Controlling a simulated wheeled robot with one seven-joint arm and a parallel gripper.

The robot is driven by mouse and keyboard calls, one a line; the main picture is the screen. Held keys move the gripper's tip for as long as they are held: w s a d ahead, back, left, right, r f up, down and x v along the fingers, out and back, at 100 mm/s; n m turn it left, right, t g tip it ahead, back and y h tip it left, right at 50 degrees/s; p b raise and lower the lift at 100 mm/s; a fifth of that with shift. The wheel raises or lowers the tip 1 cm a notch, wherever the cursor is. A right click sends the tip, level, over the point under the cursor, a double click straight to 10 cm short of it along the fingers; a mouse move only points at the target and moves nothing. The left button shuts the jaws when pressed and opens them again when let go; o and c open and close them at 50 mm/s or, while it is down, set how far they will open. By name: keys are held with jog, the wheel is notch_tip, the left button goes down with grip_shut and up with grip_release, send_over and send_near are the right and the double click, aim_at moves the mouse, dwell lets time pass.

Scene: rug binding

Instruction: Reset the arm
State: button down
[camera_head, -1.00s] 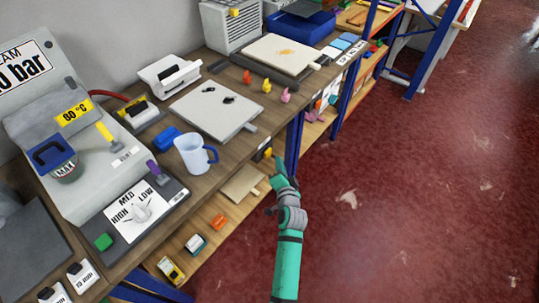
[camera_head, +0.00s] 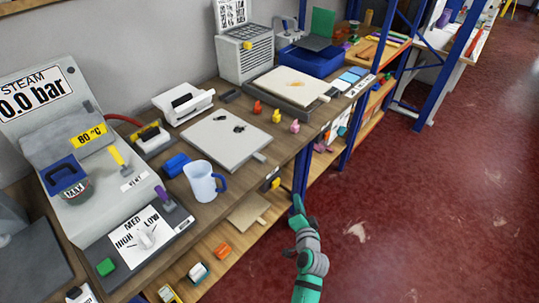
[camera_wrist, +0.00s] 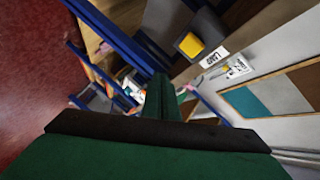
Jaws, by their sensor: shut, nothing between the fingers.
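My teal and grey arm shows at the lower right of the head view, in front of the workbench (camera_head: 272,165). My gripper (camera_head: 296,204) is beside the bench's front edge, near a blue upright post. In the wrist view the dark green fingers (camera_wrist: 163,98) are together and empty, pointing towards blue shelf frames and a board of coloured panels (camera_wrist: 262,95).
A jug (camera_head: 201,182) stands near the bench edge, left of my gripper. A steam unit (camera_head: 98,185), a pale board (camera_head: 226,139) and small coloured pieces share the benchtop. A lower shelf (camera_head: 222,268) holds small items. The red floor (camera_head: 430,210) to the right is open.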

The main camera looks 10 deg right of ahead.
jog(key=shift+a, duration=0.1)
jog(key=s+a+f+n, duration=0.3)
jog(key=s+a, duration=0.3)
jog(key=s, duration=0.5)
jog(key=s+a+f+n, duration=0.2)
jog(key=s+a, duration=0.4)
jog(key=s, duration=0.5)
jog(key=s+a+r+n, duration=0.2)
jog(key=s+a+r, duration=0.1)
jog(key=s, duration=0.3)
jog(key=s+a+r+n+y, duration=0.1)
jog(key=s+a+r+n, duration=0.1)
jog(key=s+r, duration=0.3)
jog(key=s+a+r+n, duration=0.3)
jog(key=s+r, duration=0.1)
jog(key=s, duration=0.5)
jog(key=shift+a+r+n+y, duration=0.15)
jog(key=shift+a+n+y, duration=0.15)
jog(key=shift+n, duration=0.1)
